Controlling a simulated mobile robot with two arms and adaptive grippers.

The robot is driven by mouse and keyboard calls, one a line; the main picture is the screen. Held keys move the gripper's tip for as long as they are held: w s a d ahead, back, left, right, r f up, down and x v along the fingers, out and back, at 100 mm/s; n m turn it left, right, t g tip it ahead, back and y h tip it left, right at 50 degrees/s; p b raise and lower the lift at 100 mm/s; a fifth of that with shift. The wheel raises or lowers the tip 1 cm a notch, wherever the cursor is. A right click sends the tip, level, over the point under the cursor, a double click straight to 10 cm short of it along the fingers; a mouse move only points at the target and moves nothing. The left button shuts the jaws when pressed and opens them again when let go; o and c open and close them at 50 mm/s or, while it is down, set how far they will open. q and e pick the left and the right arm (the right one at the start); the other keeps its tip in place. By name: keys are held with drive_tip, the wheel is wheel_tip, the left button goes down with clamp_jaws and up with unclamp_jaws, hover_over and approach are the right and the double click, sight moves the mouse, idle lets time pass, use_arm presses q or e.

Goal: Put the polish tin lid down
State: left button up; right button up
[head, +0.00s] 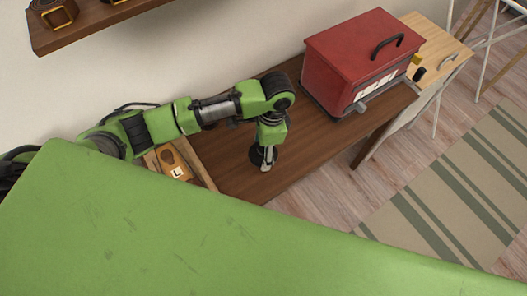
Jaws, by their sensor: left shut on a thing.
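My left gripper (266,166) points down over the brown wooden table (240,178), between the wooden tray and the red box. It is shut on a small dark round thing, which looks like the polish tin lid (255,154). The fingers partly hide the lid, and I cannot tell whether it touches the table top. My right gripper is not in view.
A wooden tray (205,176) with an "L" label inside stands left of the gripper. A red metal box (345,62) with a black handle stands at the table's right. Bare table lies between them. A shelf (95,24) hangs above left.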

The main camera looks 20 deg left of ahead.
sight(263, 154)
use_arm(q)
drive_tip(key=shift+w+a+f, duration=0.1)
drive_tip(key=shift+w+f, duration=0.6)
drive_tip(key=shift+f, duration=1.65)
drive_tip(key=shift+f, duration=0.1)
drive_tip(key=o, duration=1.1)
drive_tip(key=shift+c, duration=0.2)
drive_tip(key=r, duration=0.4)
drive_tip(key=d+r, duration=0.1)
drive_tip(key=r, duration=0.7)
drive_tip(key=shift+w+d+r, duration=0.1)
drive_tip(key=shift+w+d, duration=0.05)
drive_tip(key=shift+w, duration=0.2)
